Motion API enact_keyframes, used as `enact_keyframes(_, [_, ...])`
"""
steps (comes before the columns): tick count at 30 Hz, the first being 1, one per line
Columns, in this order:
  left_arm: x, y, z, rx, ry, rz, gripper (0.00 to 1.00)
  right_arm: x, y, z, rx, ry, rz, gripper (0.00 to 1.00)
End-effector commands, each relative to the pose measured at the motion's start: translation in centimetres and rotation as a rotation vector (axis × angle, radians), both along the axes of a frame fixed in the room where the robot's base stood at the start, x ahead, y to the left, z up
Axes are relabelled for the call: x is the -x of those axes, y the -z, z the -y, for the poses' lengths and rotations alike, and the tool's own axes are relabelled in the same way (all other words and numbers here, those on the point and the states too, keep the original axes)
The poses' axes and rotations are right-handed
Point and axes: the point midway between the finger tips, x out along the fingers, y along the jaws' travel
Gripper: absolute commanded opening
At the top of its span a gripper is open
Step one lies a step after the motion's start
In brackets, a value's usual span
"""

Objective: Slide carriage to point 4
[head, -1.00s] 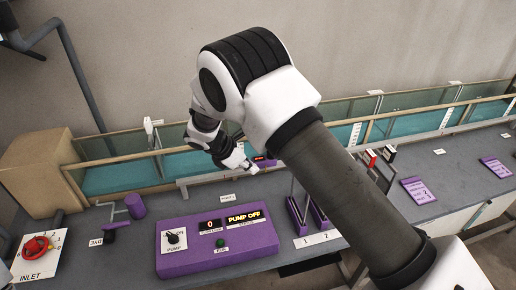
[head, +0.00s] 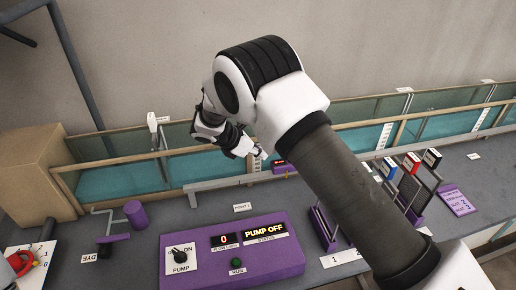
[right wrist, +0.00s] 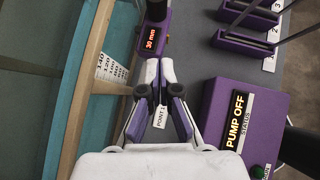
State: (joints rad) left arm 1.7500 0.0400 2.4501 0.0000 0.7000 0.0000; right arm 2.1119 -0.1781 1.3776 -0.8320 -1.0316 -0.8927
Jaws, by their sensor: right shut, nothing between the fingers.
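The carriage is a purple block with a lit red display reading 30 mm (right wrist: 150,40). In the head view it shows partly behind my right arm, with its display (head: 281,166) on the rail (head: 222,184) along the flume. My right gripper (head: 259,153) is shut and empty, just left of the carriage. In the right wrist view the shut fingertips (right wrist: 160,69) point at the carriage's near end; I cannot tell whether they touch it. A POINT 1 label (head: 243,207) lies on the bench below the gripper. No point 4 label is readable. My left gripper is not in view.
The purple pump box (head: 232,251) reads PUMP OFF and stands in front of the rail. Slotted purple holders (head: 323,232) and upright plates with coloured tops (head: 411,160) stand to the right. The glass-walled flume (head: 120,181) runs behind. My right arm hides part of the bench.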

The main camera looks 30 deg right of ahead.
Motion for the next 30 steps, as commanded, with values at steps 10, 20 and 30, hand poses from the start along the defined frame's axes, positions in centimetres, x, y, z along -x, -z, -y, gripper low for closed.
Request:
enact_keyframes(10, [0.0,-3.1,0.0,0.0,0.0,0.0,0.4,-0.1,3.6,5.8,-0.002,0.003,0.0,0.0])
enact_keyframes(20, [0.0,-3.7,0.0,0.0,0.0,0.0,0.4,-0.2,4.1,8.1,-0.001,0.0,0.0,0.0])
enact_keyframes(30, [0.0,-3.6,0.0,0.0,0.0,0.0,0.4,-0.2,4.1,8.1,-0.001,0.0,0.0,0.0])
